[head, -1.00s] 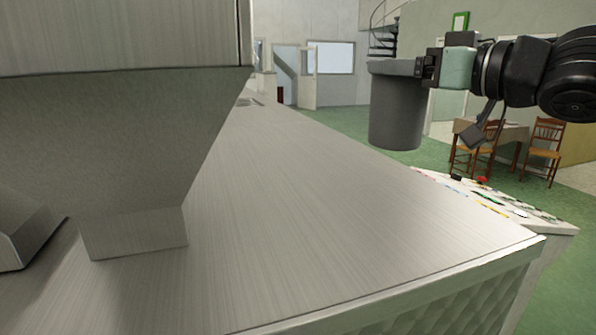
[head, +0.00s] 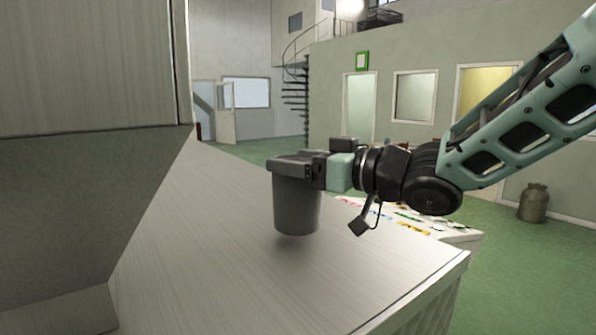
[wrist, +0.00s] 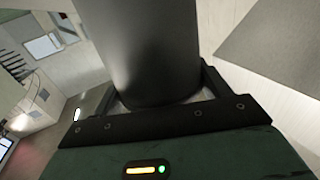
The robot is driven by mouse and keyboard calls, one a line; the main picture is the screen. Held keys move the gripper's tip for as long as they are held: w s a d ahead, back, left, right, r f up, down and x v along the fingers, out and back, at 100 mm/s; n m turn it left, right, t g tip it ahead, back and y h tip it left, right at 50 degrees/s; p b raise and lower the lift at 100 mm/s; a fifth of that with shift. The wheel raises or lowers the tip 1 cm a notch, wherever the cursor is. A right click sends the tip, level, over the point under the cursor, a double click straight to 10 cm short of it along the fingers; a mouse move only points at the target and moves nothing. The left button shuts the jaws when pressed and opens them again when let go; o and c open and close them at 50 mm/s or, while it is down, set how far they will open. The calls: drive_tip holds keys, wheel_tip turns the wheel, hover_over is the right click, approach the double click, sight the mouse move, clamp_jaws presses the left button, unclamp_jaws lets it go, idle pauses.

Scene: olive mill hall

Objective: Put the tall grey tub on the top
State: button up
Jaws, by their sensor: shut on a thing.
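The tall grey tub (head: 297,207) is upright, held at its upper part by my gripper (head: 296,165). Its base seems a little above the brushed metal top (head: 220,235), with a soft shadow close beneath; I cannot tell whether it touches. In the wrist view the tub (wrist: 145,45) fills the middle between the two fingers of my gripper (wrist: 155,100), which are shut on it. The tub's far side is hidden.
A large metal hopper (head: 80,205) stands on the left of the top. The middle of the top is clear.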

drive_tip(key=shift+f, duration=0.9)
drive_tip(key=shift+f, duration=0.2)
drive_tip(key=o, duration=1.7)
drive_tip(key=shift+r, duration=0.1)
drive_tip(key=shift+r, duration=0.1)
drive_tip(key=shift+s+d, duration=0.15)
drive_tip(key=shift+d, duration=0.15)
drive_tip(key=b+v, duration=0.3)
drive_tip(key=v, duration=0.8)
drive_tip(key=shift+s+d, duration=0.1)
drive_tip(key=shift+s, duration=0.05)
